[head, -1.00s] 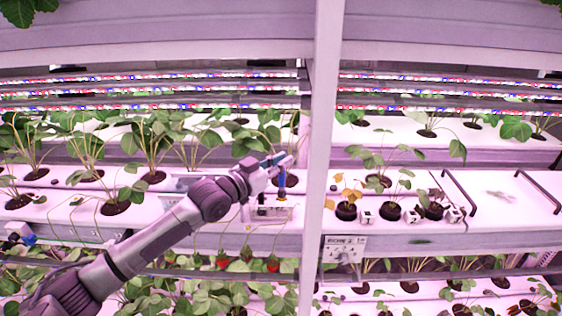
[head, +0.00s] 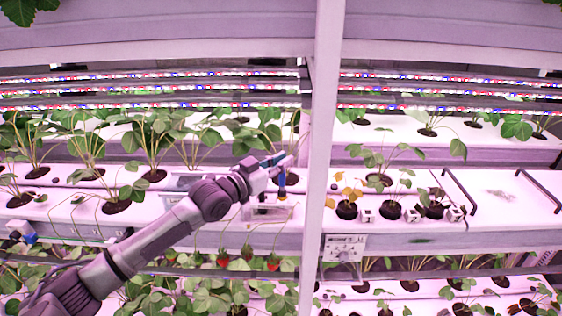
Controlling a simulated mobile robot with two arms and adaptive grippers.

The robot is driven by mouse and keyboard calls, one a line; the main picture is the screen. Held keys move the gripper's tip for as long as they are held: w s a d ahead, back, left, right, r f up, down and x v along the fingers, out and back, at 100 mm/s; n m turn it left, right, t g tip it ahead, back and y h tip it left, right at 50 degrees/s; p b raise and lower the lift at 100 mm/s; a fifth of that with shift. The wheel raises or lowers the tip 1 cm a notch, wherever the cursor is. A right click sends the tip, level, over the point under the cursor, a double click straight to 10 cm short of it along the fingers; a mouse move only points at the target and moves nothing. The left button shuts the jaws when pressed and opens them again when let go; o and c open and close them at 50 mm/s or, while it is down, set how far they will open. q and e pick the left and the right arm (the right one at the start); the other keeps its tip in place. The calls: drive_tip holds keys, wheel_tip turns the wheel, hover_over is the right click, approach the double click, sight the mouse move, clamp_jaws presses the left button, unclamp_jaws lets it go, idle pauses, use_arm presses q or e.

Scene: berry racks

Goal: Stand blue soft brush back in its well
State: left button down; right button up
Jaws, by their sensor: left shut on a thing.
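My left gripper (head: 279,162) reaches in from the left and is shut on the blue soft brush (head: 282,180). The wells are too small to make out. My right gripper is not in view.
A pale upright post (head: 322,150) stands close to the right of the gripper. Leafy plants (head: 152,145) stand behind and left. Right of the post are potted seedlings (head: 346,208), small white cubes (head: 368,215) and dark handles (head: 538,190). Red berries (head: 273,262) hang below the shelf edge.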

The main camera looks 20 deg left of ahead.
sight(280, 178)
use_arm(q)
drive_tip(key=shift+f+b, duration=1.65)
drive_tip(key=shift+f, duration=0.85)
drive_tip(key=c, duration=0.7)
unclamp_jaws()
drive_tip(key=shift+r+p, duration=2.5)
drive_tip(key=shift+r, duration=0.55)
drive_tip(key=shift+f, duration=0.15)
